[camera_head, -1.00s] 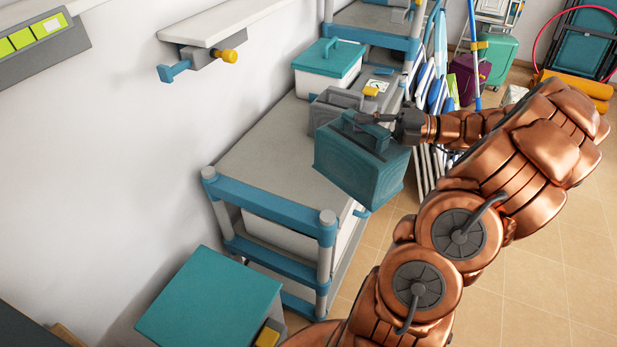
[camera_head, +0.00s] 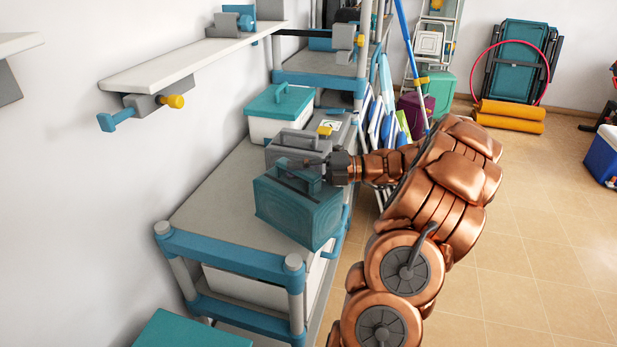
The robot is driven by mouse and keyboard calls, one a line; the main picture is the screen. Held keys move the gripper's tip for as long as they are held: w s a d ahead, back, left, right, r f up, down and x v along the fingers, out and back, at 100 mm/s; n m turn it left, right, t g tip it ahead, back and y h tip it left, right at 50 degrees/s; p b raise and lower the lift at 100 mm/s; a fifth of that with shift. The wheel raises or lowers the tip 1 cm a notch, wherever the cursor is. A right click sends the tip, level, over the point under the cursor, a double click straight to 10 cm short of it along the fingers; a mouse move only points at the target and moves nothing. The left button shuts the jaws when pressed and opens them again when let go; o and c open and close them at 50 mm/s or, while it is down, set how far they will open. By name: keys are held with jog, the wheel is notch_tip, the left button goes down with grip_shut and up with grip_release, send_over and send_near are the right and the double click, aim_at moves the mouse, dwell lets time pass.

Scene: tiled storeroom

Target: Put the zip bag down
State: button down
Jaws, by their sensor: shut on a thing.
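The zip bag (camera_head: 295,210) looks like a boxy teal case with a top handle. My gripper (camera_head: 318,167) is shut on its handle from the right. The bag is slightly tilted at the right edge of the grey-topped shelf unit (camera_head: 222,187), in front of a grey case (camera_head: 285,153). Its lower right corner reaches the shelf's right edge. I cannot tell whether its bottom touches the shelf top. The fingertips are partly hidden against the bag and the grey case.
A white box with a teal lid (camera_head: 281,108) stands behind the grey case. The shelf top is clear to the left of the bag. A teal box top (camera_head: 190,332) is below. Tiled floor (camera_head: 540,240) is open at right.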

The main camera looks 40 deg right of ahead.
aim_at(268, 170)
jog(key=w, duration=0.3)
jog(key=w+a, duration=0.1)
jog(key=w, duration=0.2)
jog(key=w+a+f+p, duration=0.1)
jog(key=w, duration=0.2)
jog(key=shift+w+a, duration=0.1)
jog(key=shift+w, duration=0.2)
jog(key=shift+f, duration=1.65)
jog(key=c, duration=1.2)
grip_release()
jog(key=shift+f, duration=0.15)
jog(key=b+v, duration=0.1)
jog(key=v, duration=1.1)
jog(key=shift+s, duration=0.15)
